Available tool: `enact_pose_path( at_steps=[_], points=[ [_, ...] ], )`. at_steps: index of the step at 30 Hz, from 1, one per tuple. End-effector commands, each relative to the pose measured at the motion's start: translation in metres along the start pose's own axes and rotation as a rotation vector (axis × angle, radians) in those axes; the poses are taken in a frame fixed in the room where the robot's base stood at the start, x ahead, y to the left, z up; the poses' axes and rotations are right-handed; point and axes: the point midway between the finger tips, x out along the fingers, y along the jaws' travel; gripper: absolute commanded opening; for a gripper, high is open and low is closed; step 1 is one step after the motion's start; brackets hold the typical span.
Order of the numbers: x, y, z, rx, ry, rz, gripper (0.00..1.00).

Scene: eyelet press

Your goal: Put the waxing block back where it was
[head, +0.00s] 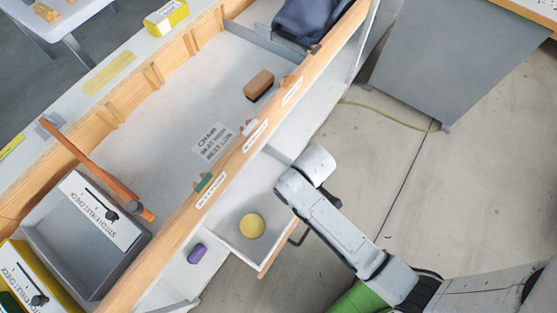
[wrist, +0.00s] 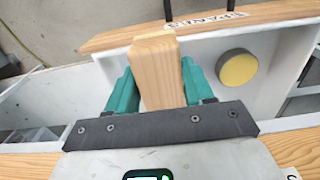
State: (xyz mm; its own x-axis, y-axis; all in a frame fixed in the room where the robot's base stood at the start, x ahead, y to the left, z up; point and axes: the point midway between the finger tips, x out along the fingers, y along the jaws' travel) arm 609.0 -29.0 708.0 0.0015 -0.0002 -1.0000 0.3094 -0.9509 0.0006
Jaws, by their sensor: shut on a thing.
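My gripper (wrist: 157,78) has green fingers, shut on the two sides of a pale wooden block (wrist: 156,52) in the wrist view. I take this to be the waxing block. It stands out beyond the fingertips, over an open white drawer (wrist: 273,95). In the head view my arm's end is beside this drawer (head: 229,231), and the fingers and the held block are hidden.
A yellow disc (head: 251,225) lies in the drawer; it also shows in the wrist view (wrist: 239,70). A brown block with a dark underside (head: 259,84) lies on the white bench top (head: 180,105).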

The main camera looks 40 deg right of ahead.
Motion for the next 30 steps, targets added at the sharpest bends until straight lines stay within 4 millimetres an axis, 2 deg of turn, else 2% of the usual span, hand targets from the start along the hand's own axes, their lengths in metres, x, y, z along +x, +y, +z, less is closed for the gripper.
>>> enact_pose_path(
  at_steps=[1,5,12,22,27,30],
  points=[
    [0.005,0.0,-0.013,-0.003,0.001,0.0,0.24],
    [0.018,0.0,-0.043,-0.002,0.001,0.001,0.24],
    [0.058,-0.001,-0.073,0.0,-0.003,0.0,0.24],
    [0.08,-0.001,-0.092,-0.001,-0.002,0.0,0.24],
    [0.104,-0.001,-0.09,0.0,-0.003,0.0,0.24],
    [0.108,-0.001,-0.09,0.0,-0.001,0.0,0.24]
  ],
)
